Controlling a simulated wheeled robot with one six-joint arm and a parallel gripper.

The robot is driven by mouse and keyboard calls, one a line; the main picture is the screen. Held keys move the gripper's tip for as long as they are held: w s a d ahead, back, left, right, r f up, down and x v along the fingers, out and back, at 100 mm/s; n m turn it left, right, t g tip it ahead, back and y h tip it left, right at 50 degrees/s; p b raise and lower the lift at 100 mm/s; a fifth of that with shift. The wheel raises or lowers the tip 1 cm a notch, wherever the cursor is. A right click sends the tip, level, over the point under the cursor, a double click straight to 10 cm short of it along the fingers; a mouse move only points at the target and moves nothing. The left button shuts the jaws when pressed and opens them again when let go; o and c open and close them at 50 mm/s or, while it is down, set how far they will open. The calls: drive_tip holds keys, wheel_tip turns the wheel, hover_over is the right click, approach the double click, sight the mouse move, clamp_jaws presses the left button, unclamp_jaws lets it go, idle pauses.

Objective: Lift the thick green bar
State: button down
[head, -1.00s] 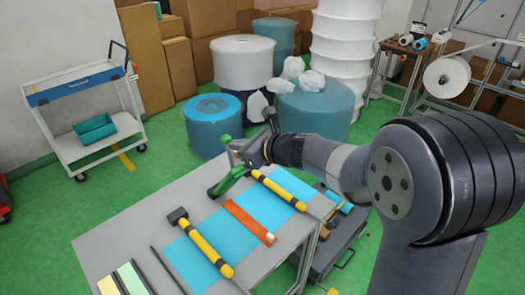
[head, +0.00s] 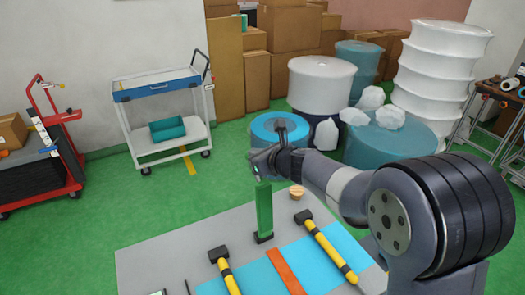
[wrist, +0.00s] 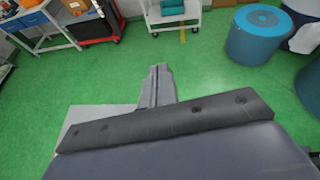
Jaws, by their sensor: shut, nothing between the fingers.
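The thick green bar (head: 264,208) appears to stand upright on a dark foot near the far side of the grey table (head: 150,262) in the head view. My gripper (head: 256,166) is just above the bar's top and slightly to its left in that view, and nothing is held in it. In the wrist view my gripper (wrist: 160,72) has its fingers together over green floor and the grey table corner. The bar does not show in the wrist view, so the exact gap between gripper and bar cannot be told.
Two yellow-handled hammers (head: 325,245) and an orange strip (head: 285,270) lie on a blue mat (head: 345,240) beside the bar. A small tan round piece (head: 297,192) is near the far edge. A blue-topped trolley (head: 160,110) and wrapped rolls (head: 320,85) stand beyond the table.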

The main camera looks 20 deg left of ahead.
drive_tip(key=shift+w+a+r+h+p, duration=0.2)
drive_tip(key=shift+a+h+p, duration=0.1)
drive_tip(key=shift+p, duration=0.3)
drive_tip(key=shift+w+f, duration=0.1)
drive_tip(key=shift+f, duration=0.05)
drive_tip(key=shift+d, duration=0.1)
wheel_tip(320, 180, up, 13)
drive_tip(key=d, duration=0.3)
idle(0.6)
drive_tip(key=shift+w+f, duration=0.1)
